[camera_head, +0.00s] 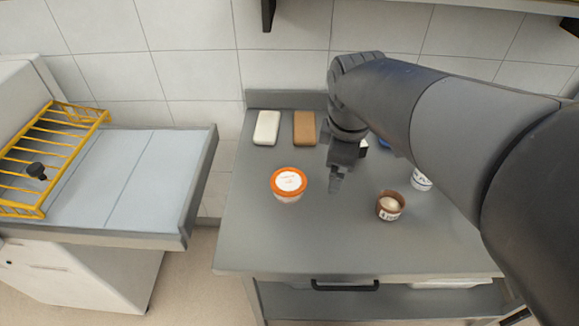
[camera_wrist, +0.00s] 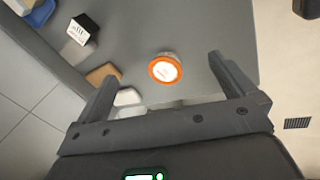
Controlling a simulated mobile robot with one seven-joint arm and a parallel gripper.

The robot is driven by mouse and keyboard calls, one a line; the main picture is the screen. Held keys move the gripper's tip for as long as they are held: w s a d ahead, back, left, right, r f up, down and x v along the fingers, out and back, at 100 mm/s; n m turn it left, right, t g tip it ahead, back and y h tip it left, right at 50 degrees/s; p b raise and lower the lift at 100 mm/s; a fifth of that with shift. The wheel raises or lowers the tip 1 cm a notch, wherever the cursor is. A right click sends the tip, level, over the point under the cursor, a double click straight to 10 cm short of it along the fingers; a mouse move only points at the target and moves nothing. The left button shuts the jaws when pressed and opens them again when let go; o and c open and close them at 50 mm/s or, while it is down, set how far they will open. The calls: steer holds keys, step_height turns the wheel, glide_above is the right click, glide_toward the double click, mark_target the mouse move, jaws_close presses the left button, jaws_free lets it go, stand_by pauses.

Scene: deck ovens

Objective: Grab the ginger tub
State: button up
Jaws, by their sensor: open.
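A small white tub with an orange-rimmed lid (camera_head: 289,181) stands upright on the grey counter, left of my gripper (camera_head: 337,178). In the wrist view this orange-lidded tub (camera_wrist: 165,69) lies in the gap between my open fingers (camera_wrist: 160,70), beyond them and apart. A brown tub with a pale top (camera_head: 390,206) stands to the right of my gripper. A white tub (camera_head: 421,179) behind it is partly hidden by my arm. The labels are too small to read, so I cannot tell which one says ginger. My gripper is empty above the counter.
A white block (camera_head: 267,128) and a brown block (camera_head: 304,128) lie at the back of the counter (camera_head: 270,240). A black-and-white box (camera_wrist: 84,31) and a blue item (camera_wrist: 40,12) are nearby. A yellow rack (camera_head: 50,155) stands left. The front counter is clear.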

steer(key=w+a+f+n+g, duration=0.2)
steer(key=w+a+f+n, duration=0.3)
steer(key=n, duration=0.5)
steer(key=n+g, duration=0.1)
steer(key=n, duration=0.6)
glide_above(288, 182)
step_height(288, 182, down, 3)
steer(key=f, duration=0.5)
steer(key=shift+w+a+f, duration=0.2)
steer(key=shift+a+f, duration=0.05)
steer(key=shift+f, duration=0.05)
steer(key=f, duration=0.5)
steer(key=shift+s+d, duration=0.15)
steer(key=shift+d, duration=0.05)
steer(key=c, duration=0.9)
steer(key=shift+r, duration=0.1)
